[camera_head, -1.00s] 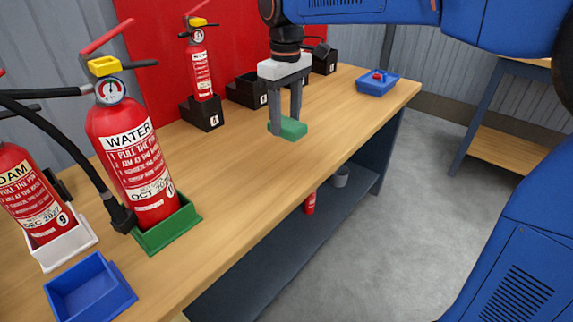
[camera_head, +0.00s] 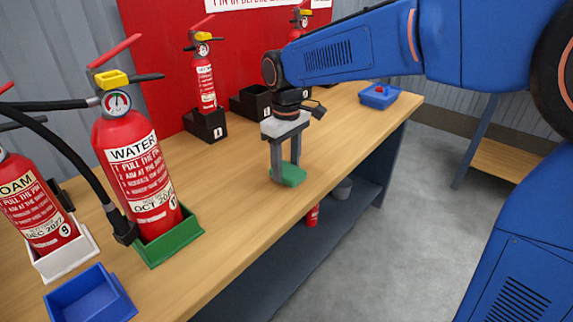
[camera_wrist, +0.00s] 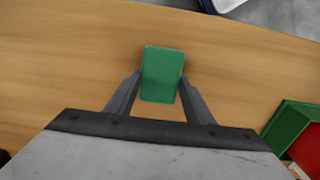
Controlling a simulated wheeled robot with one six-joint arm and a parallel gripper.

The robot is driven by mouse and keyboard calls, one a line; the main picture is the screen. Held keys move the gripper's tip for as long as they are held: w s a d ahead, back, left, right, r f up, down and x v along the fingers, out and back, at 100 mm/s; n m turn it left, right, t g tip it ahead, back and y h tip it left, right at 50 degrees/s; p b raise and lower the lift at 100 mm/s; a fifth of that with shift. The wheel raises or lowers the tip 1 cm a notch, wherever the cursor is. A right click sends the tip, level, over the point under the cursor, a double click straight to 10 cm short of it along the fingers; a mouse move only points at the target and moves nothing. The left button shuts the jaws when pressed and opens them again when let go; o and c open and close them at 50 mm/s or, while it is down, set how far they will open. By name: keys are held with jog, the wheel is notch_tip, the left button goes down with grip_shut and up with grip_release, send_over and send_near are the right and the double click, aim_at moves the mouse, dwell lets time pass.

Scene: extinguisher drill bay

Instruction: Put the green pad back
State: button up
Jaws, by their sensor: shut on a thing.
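The green pad (camera_head: 291,175) is a small flat green block with rounded corners. My gripper (camera_head: 285,176) is shut on it, with one finger at each side. In the wrist view the pad (camera_wrist: 162,75) sits between the two fingertips (camera_wrist: 161,88), its far part sticking out beyond them. In the head view the pad is low over the wooden bench top (camera_head: 240,200); I cannot tell whether it touches the wood.
A WATER extinguisher (camera_head: 140,175) stands in a green tray (camera_head: 172,243). A FOAM extinguisher (camera_head: 38,205) in a white tray and an empty blue tray (camera_head: 92,296) are at left. Black holders (camera_head: 207,124) line the back. A blue box (camera_head: 379,95) sits far right. Bench around the pad is clear.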

aim_at(287, 169)
jog(key=o, duration=1)
jog(key=shift+f, duration=0.1)
notch_tip(287, 169, up, 12)
jog(key=s+d+m+t, duration=0.1)
jog(key=s+d+m, duration=0.3)
jog(key=d, duration=0.7)
jog(key=s+d+f+m+t, duration=0.1)
jog(key=s+d+f+m, duration=0.1)
jog(key=s+d+f, duration=0.2)
jog(key=s+d+f+m+t, duration=0.1)
jog(key=s+d+f+m, duration=0.1)
jog(key=s+d+f, duration=0.3)
jog(key=s+d+f+m+t, duration=0.1)
jog(key=s+d+f+m, duration=0.1)
jog(key=s+d+f, duration=0.3)
jog(key=shift+s+d+f+t, duration=0.1)
jog(key=shift+s+d+t, duration=0.05)
jog(key=shift+s+d, duration=0.7)
jog(key=shift+s+d+r+t, duration=0.1)
jog(key=shift+s+d, duration=0.5)
jog(key=shift+s, duration=0.45)
jog(key=shift+s+d+f+t, duration=0.1)
jog(key=shift+s+d+t, duration=0.05)
jog(key=shift+s+d, duration=0.7)
jog(key=shift+s+a, duration=0.1)
